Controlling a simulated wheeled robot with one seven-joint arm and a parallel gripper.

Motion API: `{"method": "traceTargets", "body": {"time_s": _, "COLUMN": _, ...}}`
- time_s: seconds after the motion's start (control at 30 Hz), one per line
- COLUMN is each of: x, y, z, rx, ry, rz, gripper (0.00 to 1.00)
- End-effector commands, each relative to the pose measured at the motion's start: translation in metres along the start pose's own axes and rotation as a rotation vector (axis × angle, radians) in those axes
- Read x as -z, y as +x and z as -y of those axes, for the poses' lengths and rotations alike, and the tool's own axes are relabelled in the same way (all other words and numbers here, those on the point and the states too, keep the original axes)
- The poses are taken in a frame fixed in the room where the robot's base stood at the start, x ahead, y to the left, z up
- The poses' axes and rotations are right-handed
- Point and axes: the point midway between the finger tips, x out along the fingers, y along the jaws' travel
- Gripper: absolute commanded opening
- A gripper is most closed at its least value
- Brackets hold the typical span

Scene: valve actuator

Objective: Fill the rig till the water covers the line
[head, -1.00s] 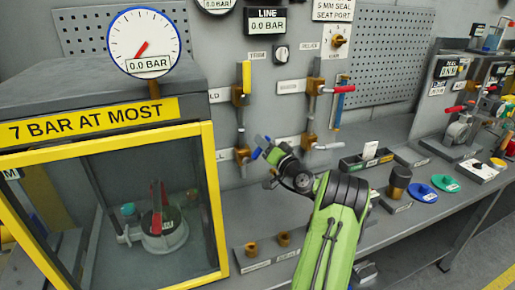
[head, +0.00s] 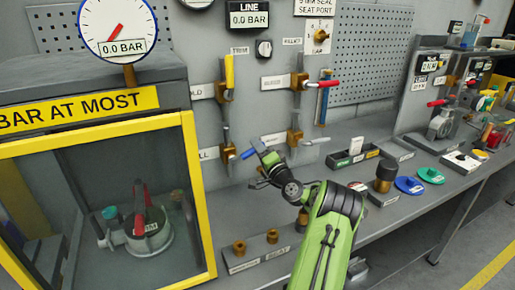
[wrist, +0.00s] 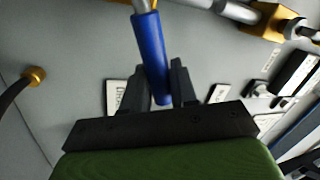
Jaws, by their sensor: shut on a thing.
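My gripper (head: 260,149) is at the lower left valve on the wall panel, beside a label ending in "LL" (head: 208,154). It is shut on a blue valve handle (head: 247,153). In the wrist view the blue handle (wrist: 152,50) runs down between the two dark fingers. The brass body of this valve (head: 226,152) is to its left. The rig (head: 148,232), grey with a red lever, sits inside a case with a yellow frame (head: 195,190). Its gauge (head: 117,28) reads 0.0 BAR. I cannot make out water or a line in the rig.
A yellow-handled valve (head: 229,72) stands above, its handle upright. A red-handled valve (head: 328,84) and a grey-handled valve (head: 316,141) are to the right. The bench holds a small tray (head: 345,163), a dark cylinder (head: 385,173), and blue and green discs.

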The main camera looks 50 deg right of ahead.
Motion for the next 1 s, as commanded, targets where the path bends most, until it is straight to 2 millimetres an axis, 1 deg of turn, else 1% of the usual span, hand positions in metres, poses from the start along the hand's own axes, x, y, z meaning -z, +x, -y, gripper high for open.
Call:
{"method": "traceTargets", "body": {"time_s": 0.03, "x": -0.001, "y": -0.001, "z": -0.003, "rx": -0.006, "ry": 0.002, "rz": 0.002, "gripper": 0.0}}
{"method": "traceTargets", "body": {"time_s": 0.3, "x": -0.001, "y": -0.001, "z": -0.003, "rx": -0.006, "ry": 0.001, "rz": 0.003, "gripper": 0.0}}
{"method": "traceTargets", "body": {"time_s": 0.33, "x": -0.001, "y": -0.001, "z": -0.003, "rx": -0.006, "ry": 0.001, "rz": 0.003, "gripper": 0.29}}
{"method": "traceTargets", "body": {"time_s": 0.43, "x": -0.001, "y": -0.001, "z": -0.002, "rx": -0.005, "ry": 0.0, "rz": 0.002, "gripper": 0.44}}
{"method": "traceTargets", "body": {"time_s": 0.47, "x": -0.001, "y": -0.001, "z": -0.002, "rx": -0.005, "ry": 0.0, "rz": 0.002, "gripper": 0.46}}
{"method": "traceTargets", "body": {"time_s": 0.7, "x": 0.0, "y": 0.0, "z": 0.0, "rx": -0.002, "ry": 0.0, "rz": 0.001, "gripper": 0.46}}
{"method": "traceTargets", "body": {"time_s": 0.77, "x": 0.002, "y": 0.001, "z": 0.004, "rx": -0.001, "ry": -0.002, "rz": 0.001, "gripper": 0.46}}
{"method": "traceTargets", "body": {"time_s": 0.87, "x": 0.009, "y": 0.005, "z": 0.02, "rx": 0.001, "ry": -0.003, "rz": 0.001, "gripper": 0.46}}
{"method": "traceTargets", "body": {"time_s": 1.0, "x": 0.023, "y": 0.013, "z": 0.053, "rx": 0.002, "ry": -0.006, "rz": 0.0, "gripper": 0.46}}
